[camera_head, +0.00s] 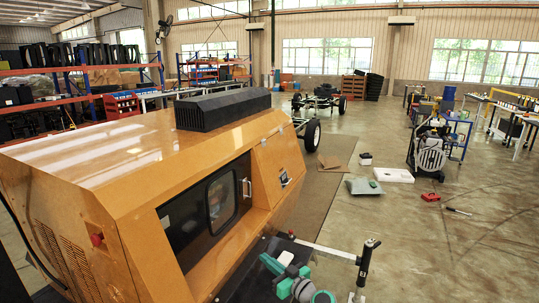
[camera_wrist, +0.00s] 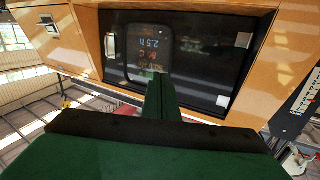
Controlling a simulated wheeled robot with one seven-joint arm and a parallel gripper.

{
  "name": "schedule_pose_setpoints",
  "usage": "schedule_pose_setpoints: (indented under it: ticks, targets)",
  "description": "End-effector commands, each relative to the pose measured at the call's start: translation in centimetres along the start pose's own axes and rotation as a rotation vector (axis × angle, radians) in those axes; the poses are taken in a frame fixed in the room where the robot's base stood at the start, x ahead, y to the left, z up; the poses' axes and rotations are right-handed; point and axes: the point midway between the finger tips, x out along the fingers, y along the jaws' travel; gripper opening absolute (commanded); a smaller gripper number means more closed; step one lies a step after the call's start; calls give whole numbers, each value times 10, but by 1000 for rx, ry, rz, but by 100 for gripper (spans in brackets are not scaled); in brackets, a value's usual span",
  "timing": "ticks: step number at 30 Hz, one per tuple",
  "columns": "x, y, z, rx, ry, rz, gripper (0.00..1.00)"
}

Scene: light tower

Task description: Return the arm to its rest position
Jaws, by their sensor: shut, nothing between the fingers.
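The light tower (camera_head: 130,160) is a large yellow-orange cabinet filling the left and centre of the head view. Its dark window panel (camera_head: 205,215) sits in a recess on the side facing me, with a silver handle (camera_head: 246,187) at its right. In the wrist view the dark panel (camera_wrist: 200,55) lies beyond my gripper, with lit digits (camera_wrist: 150,45) that look upside down. My gripper (camera_wrist: 159,82) is shut and empty, its dark green fingers together in front of the panel. I see no contact with the panel. Green and white parts of my arm show at the bottom of the head view.
A red button (camera_head: 97,239) is on the cabinet's near-left face. A black vent box (camera_head: 223,109) sits on its roof. A post with a black top (camera_head: 368,262) stands at the lower right. Small items, including a white box (camera_head: 393,175), lie on the otherwise open floor at right.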

Motion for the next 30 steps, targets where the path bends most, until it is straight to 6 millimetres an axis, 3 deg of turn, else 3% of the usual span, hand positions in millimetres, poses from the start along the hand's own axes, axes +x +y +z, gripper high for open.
schedule_pose_setpoints:
  ticks: [8,14,21,30]
  targets:
    - [-12,-23,61,64,-48,72,0]
    - [-37,-55,128,129,-102,166,0]
    - [-89,-106,207,201,-167,311,0]
    - [-174,-173,268,246,-222,481,0]
